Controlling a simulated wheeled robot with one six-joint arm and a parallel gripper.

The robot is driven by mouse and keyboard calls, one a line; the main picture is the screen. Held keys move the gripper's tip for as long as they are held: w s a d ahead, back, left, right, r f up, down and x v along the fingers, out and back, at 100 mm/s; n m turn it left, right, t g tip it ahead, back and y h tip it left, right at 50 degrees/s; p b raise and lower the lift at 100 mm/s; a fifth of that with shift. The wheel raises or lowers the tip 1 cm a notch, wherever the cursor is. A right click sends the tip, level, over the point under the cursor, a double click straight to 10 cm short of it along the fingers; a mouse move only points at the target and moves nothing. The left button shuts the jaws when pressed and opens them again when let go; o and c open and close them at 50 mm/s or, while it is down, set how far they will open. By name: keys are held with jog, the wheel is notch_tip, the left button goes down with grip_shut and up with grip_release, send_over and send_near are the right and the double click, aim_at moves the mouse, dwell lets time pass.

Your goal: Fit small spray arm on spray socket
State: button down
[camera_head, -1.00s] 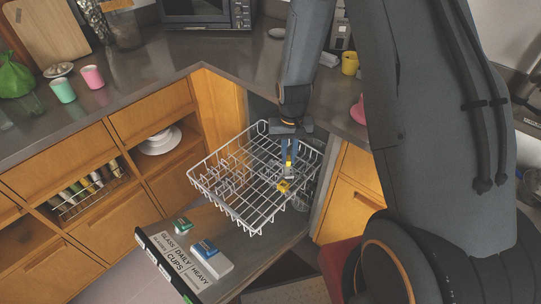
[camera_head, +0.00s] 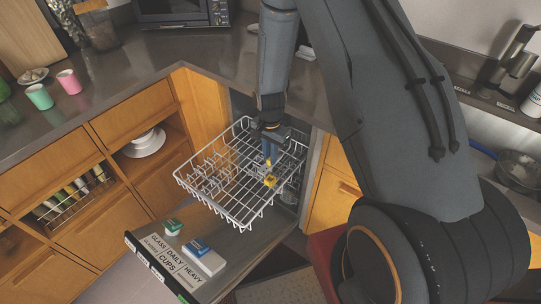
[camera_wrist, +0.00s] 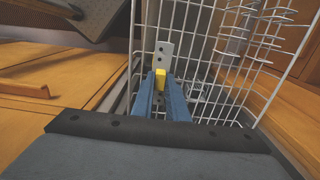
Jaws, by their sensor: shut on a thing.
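My gripper (camera_head: 268,163) points down into the white wire dish rack, its blue fingers shut on a small yellow block. In the wrist view this yellow block (camera_wrist: 160,78) sits between the fingertips, on a grey bar with small dark holes that I take for the small spray arm (camera_wrist: 164,54). The bar's far end shows beyond the fingertips; the fingers hide part of the rest. In the head view a yellow piece (camera_head: 270,181), perhaps the spray socket, is just below the fingertips among the wires. I cannot tell whether the spray arm touches it.
The wire rack (camera_head: 222,212) surrounds my fingers, above the dishwasher's open door (camera_head: 165,262). A green box (camera_head: 172,227) and a blue-and-white box (camera_head: 205,257) lie on the door. Wooden cabinets (camera_head: 322,205) flank the opening. Cups (camera_head: 69,82) stand on the left counter.

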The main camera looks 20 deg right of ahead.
jog(key=shift+f+b, duration=1.3)
jog(key=shift+f, duration=1)
jog(key=shift+f+b, duration=1.05)
jog(key=shift+f, duration=0.75)
jog(key=c, duration=1.7)
grip_release()
jog(key=shift+o, duration=0.2)
notch_tip(320, 180, up, 6)
jog(key=shift+r+b, duration=0.25)
jog(key=shift+b, duration=0.4)
jog(key=shift+r, duration=0.65)
